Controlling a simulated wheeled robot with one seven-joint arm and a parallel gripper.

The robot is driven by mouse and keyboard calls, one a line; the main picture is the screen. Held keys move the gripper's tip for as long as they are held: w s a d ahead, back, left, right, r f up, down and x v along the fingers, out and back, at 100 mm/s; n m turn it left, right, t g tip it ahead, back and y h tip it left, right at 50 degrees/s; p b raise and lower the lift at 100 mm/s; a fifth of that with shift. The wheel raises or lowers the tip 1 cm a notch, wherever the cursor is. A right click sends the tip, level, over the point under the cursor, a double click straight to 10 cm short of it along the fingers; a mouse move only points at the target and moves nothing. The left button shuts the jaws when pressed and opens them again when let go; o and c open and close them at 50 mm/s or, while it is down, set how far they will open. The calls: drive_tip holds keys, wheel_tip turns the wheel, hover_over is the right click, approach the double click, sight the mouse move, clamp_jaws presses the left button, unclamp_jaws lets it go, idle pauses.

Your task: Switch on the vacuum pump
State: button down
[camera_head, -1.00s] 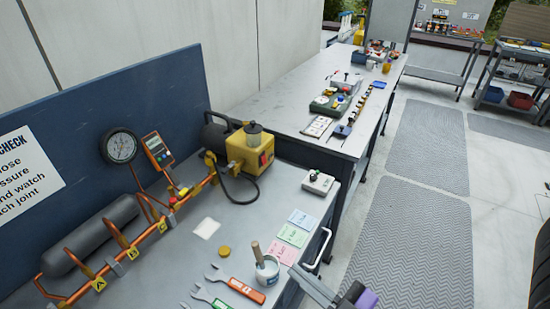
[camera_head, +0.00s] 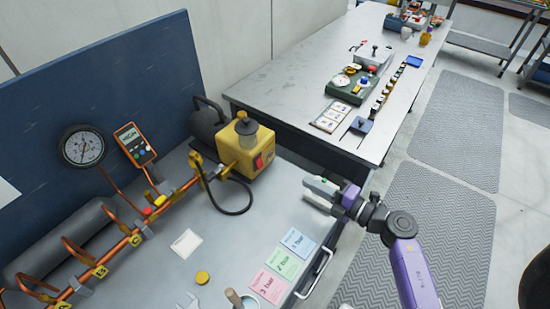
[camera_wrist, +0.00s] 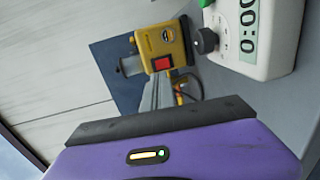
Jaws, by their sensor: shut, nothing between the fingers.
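The vacuum pump (camera_head: 243,148) is a yellow and dark unit at the back right of the grey bench. A red switch (camera_head: 259,162) is on its yellow front; I cannot tell its position. In the wrist view the pump (camera_wrist: 172,45) and the red switch (camera_wrist: 161,63) show above the centre. My gripper (camera_head: 312,183) is shut and empty, over the bench's right edge and to the right of the pump, apart from it. It partly covers a small white timer box in the head view. In the wrist view the purple gripper body fills the bottom.
The timer (camera_wrist: 258,35), with a dark knob, is close by in the wrist view. A black hose (camera_head: 240,207) loops before the pump. Copper pipes and a gauge (camera_head: 83,147) are left. Coloured cards (camera_head: 281,262) lie in front. A second bench (camera_head: 290,85) stands behind.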

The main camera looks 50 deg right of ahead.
sight(261, 167)
drive_tip(key=shift+a+f+n, duration=0.3)
drive_tip(key=shift+f, duration=0.25)
drive_tip(key=shift+a+y, duration=0.35)
drive_tip(key=shift+y, duration=0.05)
drive_tip(key=w, duration=0.4)
drive_tip(key=w+f+p, duration=0.1)
drive_tip(key=w, duration=0.4)
drive_tip(key=w+p, duration=0.1)
drive_tip(key=w, duration=0.3)
drive_tip(key=shift+w+a+f, duration=0.15)
drive_tip(key=shift+a+f, duration=0.05)
drive_tip(key=shift+f, duration=0.05)
drive_tip(key=shift+w+f, duration=0.1)
drive_tip(key=shift+w, duration=0.15)
